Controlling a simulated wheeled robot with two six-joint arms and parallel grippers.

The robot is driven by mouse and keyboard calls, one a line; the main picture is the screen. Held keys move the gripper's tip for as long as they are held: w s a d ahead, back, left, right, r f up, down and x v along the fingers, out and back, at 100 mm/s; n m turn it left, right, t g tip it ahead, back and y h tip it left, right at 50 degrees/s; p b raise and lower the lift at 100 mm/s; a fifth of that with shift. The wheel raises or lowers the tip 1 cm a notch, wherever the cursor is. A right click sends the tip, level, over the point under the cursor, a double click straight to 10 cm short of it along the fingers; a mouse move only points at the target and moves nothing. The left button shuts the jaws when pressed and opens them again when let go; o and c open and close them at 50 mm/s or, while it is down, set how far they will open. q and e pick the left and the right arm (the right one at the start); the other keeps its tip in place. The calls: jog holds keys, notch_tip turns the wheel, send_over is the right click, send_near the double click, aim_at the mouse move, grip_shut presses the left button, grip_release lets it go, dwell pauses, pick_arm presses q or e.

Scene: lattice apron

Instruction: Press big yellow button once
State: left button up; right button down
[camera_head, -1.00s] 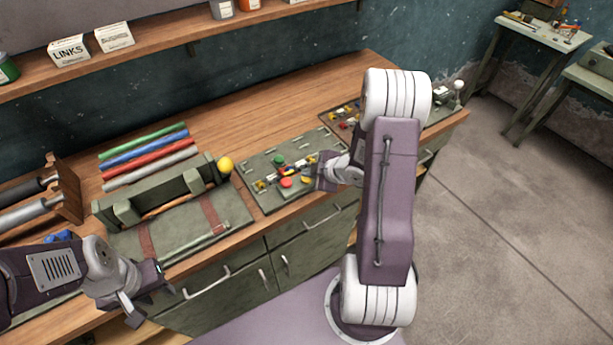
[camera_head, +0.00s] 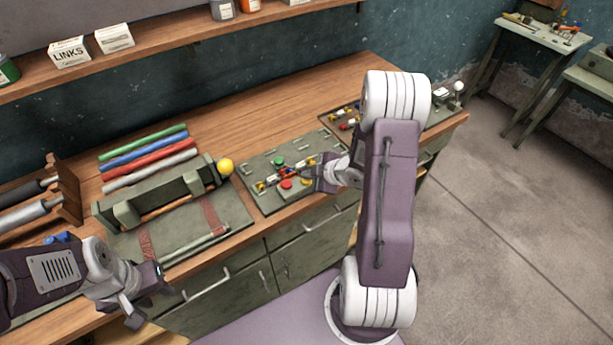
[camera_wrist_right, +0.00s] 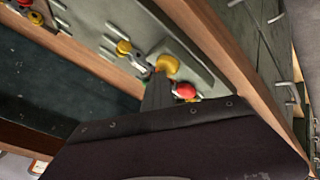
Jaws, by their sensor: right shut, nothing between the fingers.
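The big yellow button (camera_wrist_right: 168,65) sits on a grey-green panel (camera_head: 261,176) on the bench. In the head view only a small yellow bit (camera_head: 306,182) shows beside my right gripper (camera_head: 312,176), which partly hides it. In the right wrist view the shut fingers (camera_wrist_right: 159,88) end right by the yellow button, overlapping its lower edge; I cannot tell whether they touch it. A red button (camera_wrist_right: 184,91) is just right of the fingers, also visible in the head view (camera_head: 286,184). My left gripper (camera_head: 150,296) is in front of the bench at lower left, away from the panel; its jaws are unclear.
A green button (camera_head: 279,161) and smaller coloured parts share the panel. A yellow ball (camera_head: 226,166) stands at its left, beside a green fixture (camera_head: 125,214). Coloured rods (camera_head: 150,151) lie behind. Another panel (camera_head: 337,117) is farther right. Bare bench lies behind the panel.

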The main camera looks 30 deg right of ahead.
jog(key=shift+r+p, duration=0.8)
jog(key=shift+r, duration=0.25)
notch_tip(320, 180, up, 5)
jog(key=p, duration=0.4)
jog(key=shift+p, duration=0.3)
